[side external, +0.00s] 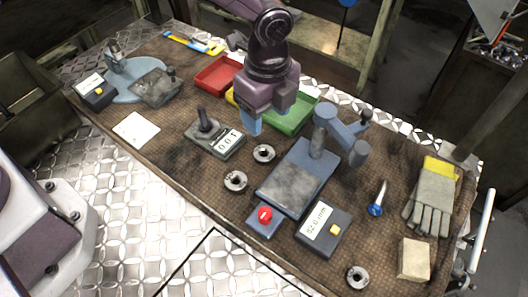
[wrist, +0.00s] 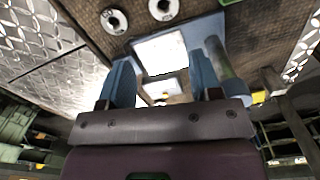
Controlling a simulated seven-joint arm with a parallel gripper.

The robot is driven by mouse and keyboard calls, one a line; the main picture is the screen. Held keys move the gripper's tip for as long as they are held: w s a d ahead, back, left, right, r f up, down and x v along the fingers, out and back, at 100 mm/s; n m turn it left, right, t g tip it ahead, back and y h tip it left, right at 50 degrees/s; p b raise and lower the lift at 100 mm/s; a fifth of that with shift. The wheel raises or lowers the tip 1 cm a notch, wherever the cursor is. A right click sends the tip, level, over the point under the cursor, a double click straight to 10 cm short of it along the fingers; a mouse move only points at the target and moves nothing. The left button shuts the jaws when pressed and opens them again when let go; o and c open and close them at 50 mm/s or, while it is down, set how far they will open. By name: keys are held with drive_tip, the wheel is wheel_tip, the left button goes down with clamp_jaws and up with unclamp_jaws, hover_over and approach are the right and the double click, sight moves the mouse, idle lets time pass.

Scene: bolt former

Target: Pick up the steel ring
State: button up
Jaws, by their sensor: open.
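Several small steel rings with dark centre holes lie flat on the brown bench mat. In the side view one ring (side external: 264,153) lies left of the blue press plate, a second ring (side external: 235,181) lies nearer the front, and a third ring (side external: 357,278) lies at the front right edge. Two rings show at the top of the wrist view, one at left (wrist: 114,21) and one beside it (wrist: 163,8). My gripper (side external: 265,118) hangs above the mat behind the nearest ring, apart from it. Its blue fingers stand open and empty in the wrist view (wrist: 163,78).
The blue press (side external: 296,178) with its post stands right of the rings, with a red-button box (side external: 265,217) and a display box (side external: 323,229) before it. A dial gauge (side external: 215,138) stands left. Red (side external: 218,74) and green (side external: 293,118) trays lie behind. Gloves (side external: 430,200) lie right.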

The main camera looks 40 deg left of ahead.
drive_tip(key=m, duration=0.1)
hover_over(266, 151)
drive_tip(key=s+d, duration=0.1)
drive_tip(key=shift+m, duration=0.4)
wheel_tip(266, 151, down, 7)
drive_tip(key=shift+s+d+r, duration=0.1)
drive_tip(key=f, duration=0.5)
drive_tip(key=shift+a+f, duration=0.25)
drive_tip(key=shift+f, duration=0.1)
drive_tip(key=c, duration=0.9)
drive_tip(key=shift+o, duration=0.2)
drive_tip(key=shift+r, duration=0.1)
